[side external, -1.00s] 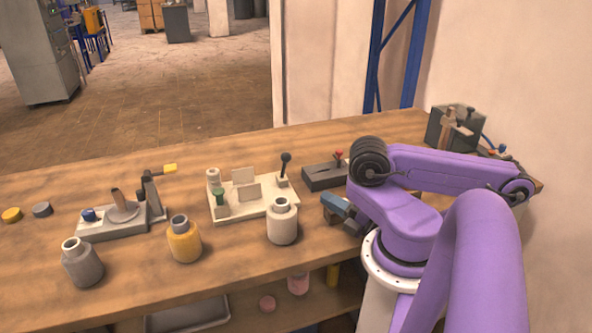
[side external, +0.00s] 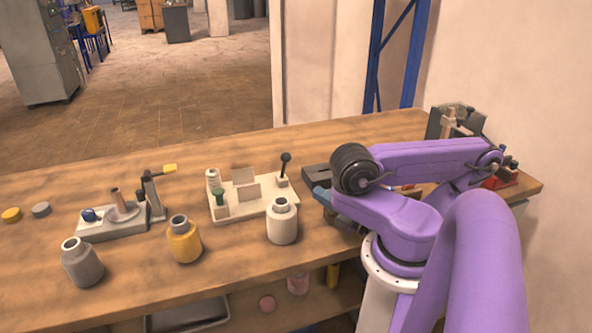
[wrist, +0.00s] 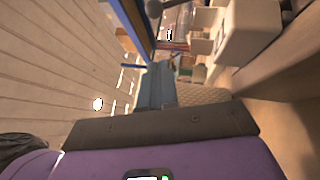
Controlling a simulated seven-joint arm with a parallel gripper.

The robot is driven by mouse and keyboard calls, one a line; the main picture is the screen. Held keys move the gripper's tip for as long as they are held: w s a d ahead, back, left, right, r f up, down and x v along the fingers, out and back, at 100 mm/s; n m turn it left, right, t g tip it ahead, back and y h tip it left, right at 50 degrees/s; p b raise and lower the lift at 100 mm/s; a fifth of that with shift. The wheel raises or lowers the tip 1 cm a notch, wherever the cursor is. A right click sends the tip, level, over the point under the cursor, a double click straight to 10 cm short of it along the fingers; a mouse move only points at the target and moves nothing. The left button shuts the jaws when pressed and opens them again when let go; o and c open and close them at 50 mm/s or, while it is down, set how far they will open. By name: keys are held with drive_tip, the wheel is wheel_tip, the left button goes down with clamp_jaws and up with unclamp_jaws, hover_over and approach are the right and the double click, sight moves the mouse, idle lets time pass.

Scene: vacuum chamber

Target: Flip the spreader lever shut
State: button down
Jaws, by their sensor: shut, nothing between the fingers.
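The lever I take as the spreader lever (side external: 285,165) is a dark stalk with a black ball knob, standing nearly upright at the back right of a cream fixture (side external: 252,210). In the wrist view a grey ball knob (wrist: 153,8) shows at the top edge, with cream blocks (wrist: 250,32) to its right. My gripper (side external: 321,195) is low over the bench, right of the fixture and apart from the lever. Its blue-grey fingers (wrist: 155,85) are shut and empty. My arm partly hides the gripper in the side view.
A white bottle (side external: 282,222) stands before the fixture's right end. A yellow bottle (side external: 185,240), a grey bottle (side external: 82,262) and a grey device with a yellow-tipped handle (side external: 110,226) are left. A dark block (side external: 318,174) stands behind my gripper.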

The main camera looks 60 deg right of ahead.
sight(290, 156)
drive_tip(key=w+d+r, duration=0.2)
drive_tip(key=w+d, duration=0.2)
drive_tip(key=w, duration=0.5)
drive_tip(key=shift+w+r, duration=0.3)
drive_tip(key=shift+r, duration=0.1)
drive_tip(key=shift+d+r, duration=0.1)
drive_tip(key=shift+d, duration=0.05)
idle(0.5)
drive_tip(key=shift+w+d+r+m+g, duration=0.2)
drive_tip(key=shift+w+r+m+g, duration=0.1)
drive_tip(key=shift+m+g, duration=0.25)
drive_tip(key=shift+w+d+r+m+g, duration=0.15)
drive_tip(key=shift+r+m+g, duration=0.1)
drive_tip(key=shift+m+g, duration=0.3)
drive_tip(key=shift+w+d+r, duration=0.5)
drive_tip(key=shift+d+r, duration=0.05)
drive_tip(key=w+d+r+m+g+y, duration=0.1)
drive_tip(key=w+d+m+g+y, duration=0.1)
drive_tip(key=w+d+g, duration=0.3)
drive_tip(key=shift+r+m+g, duration=0.35)
drive_tip(key=shift+m+g, duration=0.15)
drive_tip(key=shift+m, duration=0.2)
drive_tip(key=shift+w+d, duration=0.1)
drive_tip(key=shift+d, duration=0.05)
